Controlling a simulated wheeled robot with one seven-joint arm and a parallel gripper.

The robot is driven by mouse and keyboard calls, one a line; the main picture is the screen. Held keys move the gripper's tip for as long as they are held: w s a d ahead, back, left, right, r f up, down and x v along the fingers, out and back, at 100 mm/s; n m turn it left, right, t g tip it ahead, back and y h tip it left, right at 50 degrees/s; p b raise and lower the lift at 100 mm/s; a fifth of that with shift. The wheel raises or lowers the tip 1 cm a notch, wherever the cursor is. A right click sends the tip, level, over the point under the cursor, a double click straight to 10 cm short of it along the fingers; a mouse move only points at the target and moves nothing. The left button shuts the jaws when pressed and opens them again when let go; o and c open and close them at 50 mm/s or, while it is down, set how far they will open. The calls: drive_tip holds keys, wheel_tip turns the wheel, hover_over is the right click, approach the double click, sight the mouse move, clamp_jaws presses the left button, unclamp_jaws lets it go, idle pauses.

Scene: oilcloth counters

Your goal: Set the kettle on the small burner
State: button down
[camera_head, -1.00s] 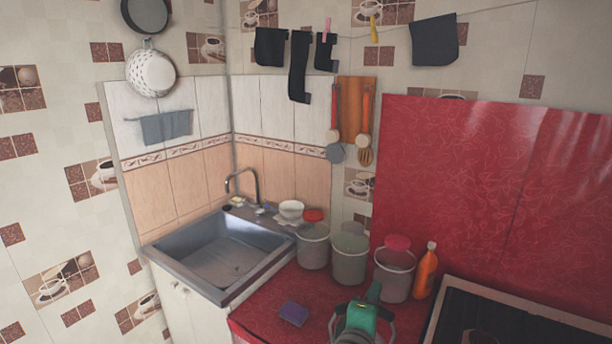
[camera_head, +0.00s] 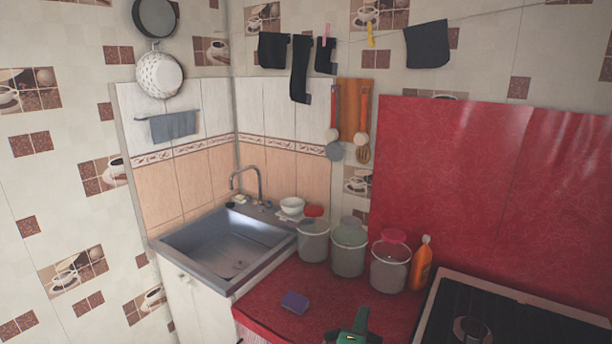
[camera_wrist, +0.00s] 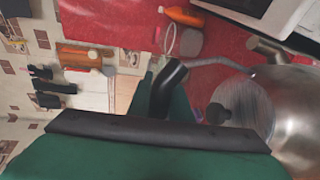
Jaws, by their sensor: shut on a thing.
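The kettle (camera_wrist: 292,108) is shiny metal and fills the right side of the wrist view, cut off by the edge. Its lid has a dark knob (camera_wrist: 217,113), and a thin grey curved handle (camera_wrist: 222,63) runs toward my gripper. My gripper, green and black, shows at the bottom of the head view (camera_head: 352,328), and its dark finger (camera_wrist: 168,88) shows in the wrist view. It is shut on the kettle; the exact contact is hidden. The kettle is not visible in the head view. A burner (camera_head: 472,330) shows on the dark stove (camera_head: 530,325) at lower right.
Three lidded jars (camera_head: 348,250) and an orange bottle (camera_head: 421,264) stand at the back of the red counter (camera_head: 262,318), left of the stove. A purple sponge (camera_head: 294,302) lies in front. The sink (camera_head: 225,250) is at left.

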drive_tip(key=s+a+f+n+y, duration=0.1)
drive_tip(key=a+f, duration=0.3)
drive_tip(key=f, duration=0.8)
drive_tip(key=s+a+f+n+y, duration=0.2)
drive_tip(key=a+f, duration=0.2)
drive_tip(key=f, duration=0.8)
drive_tip(key=s+a+f+n+t+y, duration=0.1)
drive_tip(key=a+f, duration=0.3)
drive_tip(key=f, duration=0.8)
drive_tip(key=shift+s+a+f+y, duration=0.3)
drive_tip(key=shift+s+f+y, duration=0.1)
drive_tip(key=shift+s+y, duration=0.35)
drive_tip(key=shift+w, duration=0.1)
drive_tip(key=s+f, duration=0.5)
drive_tip(key=f, duration=0.1)
drive_tip(key=shift+f, duration=0.2)
drive_tip(key=shift+d, duration=0.1)
